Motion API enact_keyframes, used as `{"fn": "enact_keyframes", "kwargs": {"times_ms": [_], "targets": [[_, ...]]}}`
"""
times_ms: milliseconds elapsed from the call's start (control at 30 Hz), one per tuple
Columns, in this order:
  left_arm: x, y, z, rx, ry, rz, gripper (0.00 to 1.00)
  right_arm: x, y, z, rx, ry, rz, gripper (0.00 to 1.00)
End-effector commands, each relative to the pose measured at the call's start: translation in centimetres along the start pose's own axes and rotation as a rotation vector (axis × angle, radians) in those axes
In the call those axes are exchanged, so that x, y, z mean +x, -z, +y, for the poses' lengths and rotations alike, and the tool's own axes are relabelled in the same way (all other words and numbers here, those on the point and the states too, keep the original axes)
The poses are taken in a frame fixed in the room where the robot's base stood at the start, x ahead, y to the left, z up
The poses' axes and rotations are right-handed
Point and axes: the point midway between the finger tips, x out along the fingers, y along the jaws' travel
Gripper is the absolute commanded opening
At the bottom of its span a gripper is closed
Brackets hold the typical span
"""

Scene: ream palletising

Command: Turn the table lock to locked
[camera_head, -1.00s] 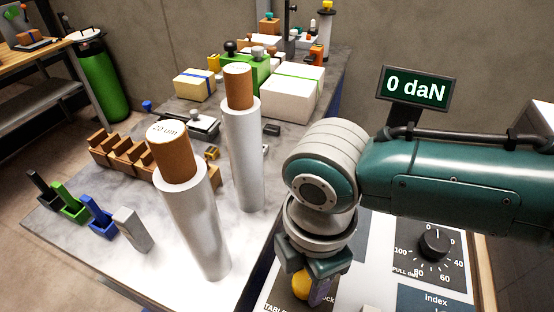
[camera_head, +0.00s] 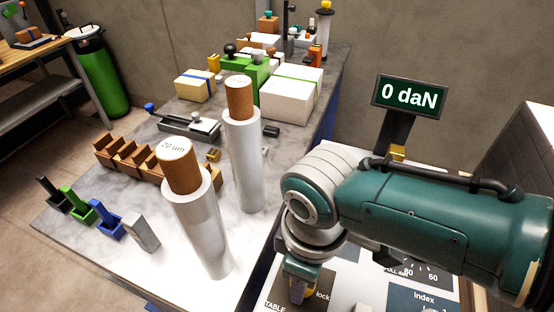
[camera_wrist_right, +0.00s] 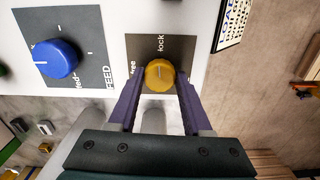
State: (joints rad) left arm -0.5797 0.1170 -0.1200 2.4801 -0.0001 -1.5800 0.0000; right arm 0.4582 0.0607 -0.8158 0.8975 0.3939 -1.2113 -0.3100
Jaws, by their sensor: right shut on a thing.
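The table lock is a round yellow knob (camera_wrist_right: 160,75) on a dark plate (camera_wrist_right: 178,47) with the words "free" and "lock". A short pale mark shows on the knob; its exact direction is hard to tell. My right gripper (camera_wrist_right: 157,88) is shut on the knob, a purple finger on each side of it. In the head view my right gripper (camera_head: 298,284) points down at the panel, with the knob mostly hidden behind it and "lock" readable beside it. My left gripper is in neither view.
A blue feed knob (camera_wrist_right: 56,58) sits beside the lock plate. A display (camera_head: 409,96) reads 0 daN. Two upright white rolls with brown cores (camera_head: 242,150) (camera_head: 197,220) stand on the marble table (camera_head: 85,240) left of my right arm.

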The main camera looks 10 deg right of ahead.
Motion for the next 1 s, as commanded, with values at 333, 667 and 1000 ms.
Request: {"fn": "enact_keyframes", "kwargs": {"times_ms": [333,667,1000], "targets": [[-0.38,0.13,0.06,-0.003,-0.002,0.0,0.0,-0.1,0.06,-0.08,0.1,0.003,0.0,0.0],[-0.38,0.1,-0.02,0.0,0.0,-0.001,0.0,-0.09,0.07,-0.06,0.111,0.002,0.0,0.0],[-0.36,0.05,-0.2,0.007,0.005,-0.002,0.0,-0.06,0.06,-0.03,0.11,0.001,0.001,0.73]]}}
